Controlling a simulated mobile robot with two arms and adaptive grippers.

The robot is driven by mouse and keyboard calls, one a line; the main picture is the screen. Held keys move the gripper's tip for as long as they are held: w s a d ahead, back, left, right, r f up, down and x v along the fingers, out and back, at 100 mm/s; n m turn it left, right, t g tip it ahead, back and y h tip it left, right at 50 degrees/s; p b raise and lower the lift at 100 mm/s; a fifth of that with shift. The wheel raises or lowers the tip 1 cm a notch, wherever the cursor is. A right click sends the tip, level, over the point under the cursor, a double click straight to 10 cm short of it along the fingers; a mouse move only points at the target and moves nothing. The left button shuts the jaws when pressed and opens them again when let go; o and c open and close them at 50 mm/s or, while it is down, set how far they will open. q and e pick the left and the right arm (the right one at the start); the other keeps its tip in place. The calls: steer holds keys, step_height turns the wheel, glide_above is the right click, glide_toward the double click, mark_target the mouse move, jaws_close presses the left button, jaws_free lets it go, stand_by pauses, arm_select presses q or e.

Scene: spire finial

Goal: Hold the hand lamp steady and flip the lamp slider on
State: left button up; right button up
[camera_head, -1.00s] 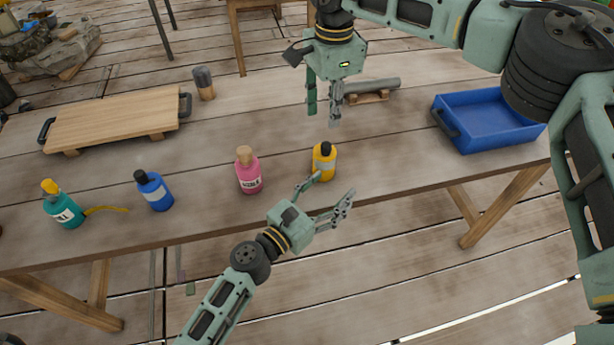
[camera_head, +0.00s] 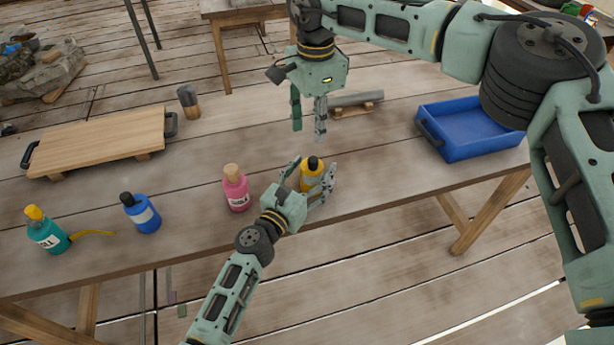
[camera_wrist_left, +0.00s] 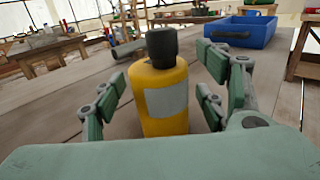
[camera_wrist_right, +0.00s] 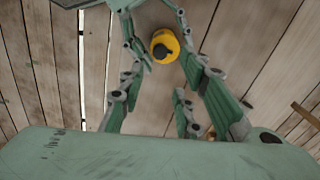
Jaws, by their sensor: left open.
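A yellow bottle-shaped thing (camera_head: 311,176) with a black cap and grey label stands upright near the table's front edge. I cannot tell whether it is the hand lamp, and no slider can be made out. My left gripper (camera_head: 318,181) is open, with its fingers on either side of the yellow thing. In the left wrist view the yellow thing (camera_wrist_left: 160,97) stands between the fingers, with gaps visible. My right gripper (camera_head: 308,132) is open and empty above the table, pointing down, behind the yellow thing. The right wrist view shows the yellow thing (camera_wrist_right: 165,46) from above.
A grey cylinder (camera_head: 356,98) lies on a small wooden cradle. A blue tray (camera_head: 470,142) is at the right. Pink (camera_head: 236,190), blue (camera_head: 142,214) and teal (camera_head: 47,234) bottles stand to the left. A wooden board (camera_head: 95,142) and a dark-topped jar (camera_head: 189,103) are behind them.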

arm_select(q)
steer(key=shift+c, duration=0.7)
steer(key=c, duration=1.2)
arm_select(e)
steer(key=shift+c, duration=0.2)
arm_select(q)
steer(key=shift+c, duration=0.2)
arm_select(e)
steer(key=shift+d+f, duration=0.3)
steer(key=c, duration=0.4)
steer(key=d+f+n, duration=0.1)
steer(key=d, duration=0.1)
steer(key=s+d+f+n+t, duration=0.1)
steer(key=d, duration=0.1)
steer(key=s+d+f+n+t, duration=0.1)
steer(key=d, duration=0.1)
steer(key=shift+d+f+n, duration=0.3)
jaws_close()
steer(key=s+d+r+n+t+y, duration=0.2)
steer(key=s+d+r+n+t, duration=0.1)
steer(key=s, duration=0.3)
steer(key=shift+r+n+t+y, duration=0.15)
steer(key=shift+n+t+y, duration=0.25)
steer(key=shift+n+t, duration=0.5)
steer(key=shift+s+d, duration=0.1)
